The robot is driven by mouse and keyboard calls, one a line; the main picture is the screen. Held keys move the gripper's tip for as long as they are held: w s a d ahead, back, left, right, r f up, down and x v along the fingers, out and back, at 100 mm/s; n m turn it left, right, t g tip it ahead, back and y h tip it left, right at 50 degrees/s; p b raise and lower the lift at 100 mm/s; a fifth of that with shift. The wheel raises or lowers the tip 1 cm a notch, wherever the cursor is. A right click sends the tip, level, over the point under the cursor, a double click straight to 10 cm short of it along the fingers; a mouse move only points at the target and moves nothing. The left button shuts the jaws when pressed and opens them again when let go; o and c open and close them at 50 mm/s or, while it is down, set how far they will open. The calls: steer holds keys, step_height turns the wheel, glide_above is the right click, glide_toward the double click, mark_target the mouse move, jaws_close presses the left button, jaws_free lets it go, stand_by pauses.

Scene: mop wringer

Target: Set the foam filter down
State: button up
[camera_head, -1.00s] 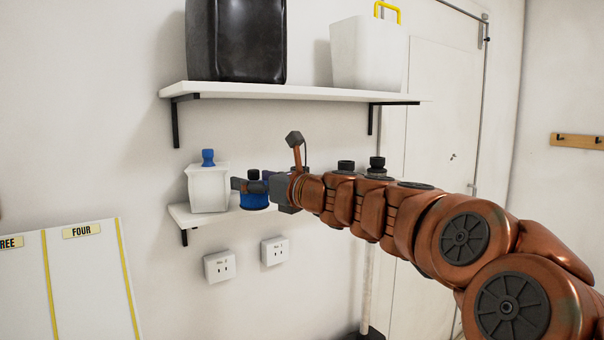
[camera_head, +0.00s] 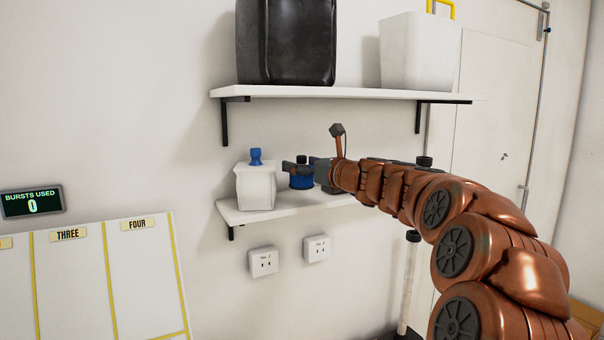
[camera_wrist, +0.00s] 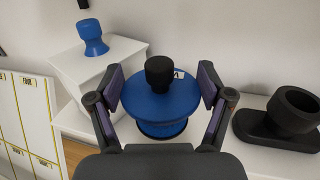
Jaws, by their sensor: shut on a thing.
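The foam filter appears to be the blue round piece with a black knob (camera_wrist: 160,104); it also shows in the head view (camera_head: 301,182). My gripper (camera_wrist: 163,88) is shut on it, with a purple-padded finger at each side of the upper blue disc. A small tag with a letter is on the disc. In the head view my gripper (camera_head: 300,169) holds the piece a little above the lower white shelf (camera_head: 285,203), to the right of a white container. My fingers partly hide it there.
The white container (camera_head: 256,187) with a blue top stands close on the left. A black cup-shaped holder (camera_wrist: 285,122) stands on the right. The upper shelf (camera_head: 340,92) bears a black canister (camera_head: 286,42) and a white bin (camera_head: 415,52). Numbered panels (camera_head: 85,285) are lower left.

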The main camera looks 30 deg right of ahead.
steer(key=w, duration=0.1)
steer(key=w+d, duration=0.1)
steer(key=w+d+p, duration=0.1)
steer(key=w, duration=0.1)
steer(key=shift+w+d+f, duration=0.1)
steer(key=shift+d+f, duration=0.05)
steer(key=shift+d, duration=0.1)
steer(key=shift+f, duration=1.75)
steer(key=shift+f, duration=0.15)
steer(key=o, duration=1.2)
steer(key=s+d+b, duration=0.2)
steer(key=s, duration=1)
